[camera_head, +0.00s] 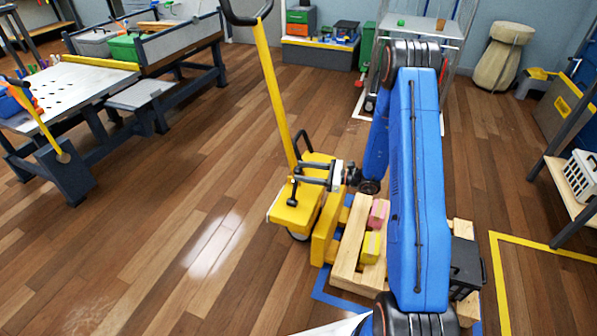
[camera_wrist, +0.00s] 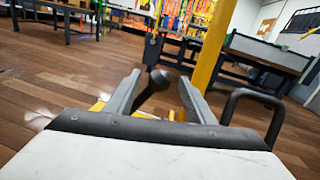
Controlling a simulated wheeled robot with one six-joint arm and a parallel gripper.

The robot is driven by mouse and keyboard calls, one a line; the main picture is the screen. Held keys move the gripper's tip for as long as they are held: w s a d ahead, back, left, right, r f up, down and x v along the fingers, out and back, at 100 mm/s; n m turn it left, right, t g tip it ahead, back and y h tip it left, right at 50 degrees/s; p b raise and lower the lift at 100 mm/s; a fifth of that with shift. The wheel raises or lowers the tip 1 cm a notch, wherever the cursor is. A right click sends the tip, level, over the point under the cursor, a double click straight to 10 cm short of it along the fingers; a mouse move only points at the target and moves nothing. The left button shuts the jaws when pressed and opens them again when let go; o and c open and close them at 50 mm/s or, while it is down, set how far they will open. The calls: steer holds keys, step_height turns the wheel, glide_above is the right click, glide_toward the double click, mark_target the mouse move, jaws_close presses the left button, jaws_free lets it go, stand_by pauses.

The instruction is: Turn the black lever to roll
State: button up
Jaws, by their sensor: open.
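The black lever (camera_wrist: 157,80) has a round knob and stands between the two finger tips in the wrist view, with a gap on each side. In the head view the lever (camera_head: 293,194) shows as a short dark rod on the yellow pallet-jack housing (camera_head: 292,216). My gripper (camera_head: 303,180) reaches in from the right, just above the housing, with its fingers at the lever. In the wrist view my gripper (camera_wrist: 158,90) is open, with nothing clamped. I cannot make out any roll marking.
A black loop handle (camera_head: 303,146) stands close behind my gripper. The tall yellow tiller (camera_head: 272,90) rises beside it. A wooden pallet (camera_head: 350,245) with pink and yellow boxes lies at the right, partly behind my arm. The floor to the left is clear.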

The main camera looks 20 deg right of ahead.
mark_target(295, 187)
steer(key=shift+x, duration=1.1)
steer(key=shift+c, duration=0.7)
jaws_close()
steer(key=shift+s+a+r+n, duration=0.35)
steer(key=shift+s+a+n, duration=0.25)
steer(key=shift+s+n, duration=0.2)
steer(key=shift+s+a+r+n, duration=0.3)
steer(key=shift+s+a+n, duration=0.25)
steer(key=shift+s+n, duration=0.25)
steer(key=shift+s+a+n, duration=0.15)
steer(key=shift+s+n, duration=0.1)
steer(key=shift+n, duration=0.05)
steer(key=shift+s+a+r, duration=0.1)
steer(key=shift+s+a, duration=0.45)
steer(key=shift+s, duration=0.2)
